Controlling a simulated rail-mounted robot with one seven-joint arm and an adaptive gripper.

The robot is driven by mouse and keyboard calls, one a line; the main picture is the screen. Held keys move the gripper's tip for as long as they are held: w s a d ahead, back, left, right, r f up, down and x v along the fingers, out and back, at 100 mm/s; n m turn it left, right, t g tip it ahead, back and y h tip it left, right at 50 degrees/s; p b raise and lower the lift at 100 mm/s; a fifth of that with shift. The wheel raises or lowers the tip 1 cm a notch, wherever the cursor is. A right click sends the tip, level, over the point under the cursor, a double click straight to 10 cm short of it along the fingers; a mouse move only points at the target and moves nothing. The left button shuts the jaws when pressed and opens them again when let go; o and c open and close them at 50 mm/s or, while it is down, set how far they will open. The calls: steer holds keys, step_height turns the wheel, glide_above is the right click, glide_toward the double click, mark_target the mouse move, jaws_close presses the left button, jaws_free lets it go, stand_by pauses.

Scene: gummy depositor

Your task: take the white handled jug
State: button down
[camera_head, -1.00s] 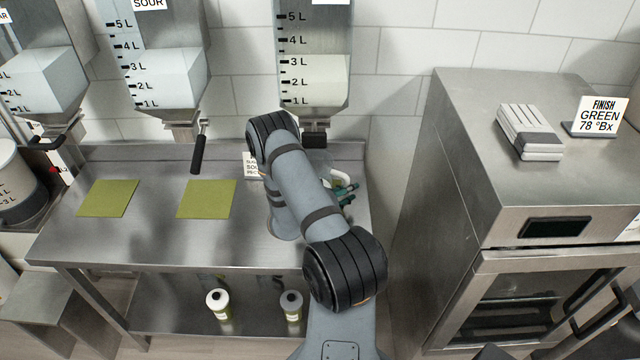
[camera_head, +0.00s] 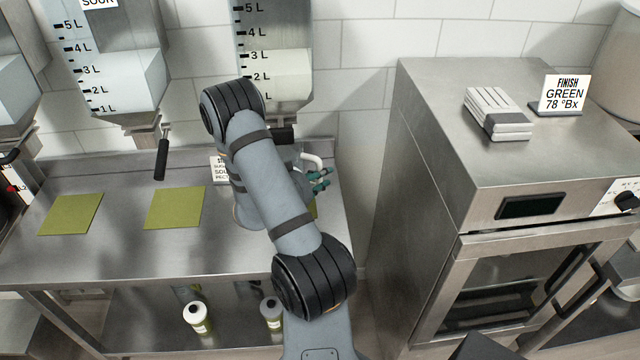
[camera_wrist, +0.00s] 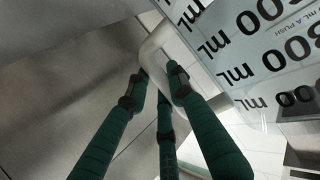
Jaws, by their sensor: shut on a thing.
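The white handled jug is mostly hidden behind my arm in the head view, where its white handle (camera_head: 312,160) shows to the right of the arm. In the wrist view the white handle (camera_wrist: 152,42) curves past my fingertips. The jug's clear wall with large dark mL markings (camera_wrist: 250,50) fills the upper right. My gripper (camera_head: 320,181) has green fingers, also seen in the wrist view (camera_wrist: 158,82). It is shut on the handle, with fingers on both sides of it. Whether the jug's base touches the steel table (camera_head: 110,250) is hidden.
A hopper with litre marks (camera_head: 275,50) hangs behind my arm, above the jug's area. Two olive mats (camera_head: 175,207) lie on the table to the left. A steel oven (camera_head: 430,150) stands at the right. Bottles (camera_head: 196,318) stand on the lower shelf.

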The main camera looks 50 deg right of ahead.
steer(key=s+a+p, duration=0.4)
steer(key=s+a, duration=0.7)
steer(key=a, duration=0.2)
steer(key=shift+s+p, duration=0.3)
steer(key=shift+s, duration=0.1)
steer(key=c, duration=2.1)
jaws_free()
jaws_close()
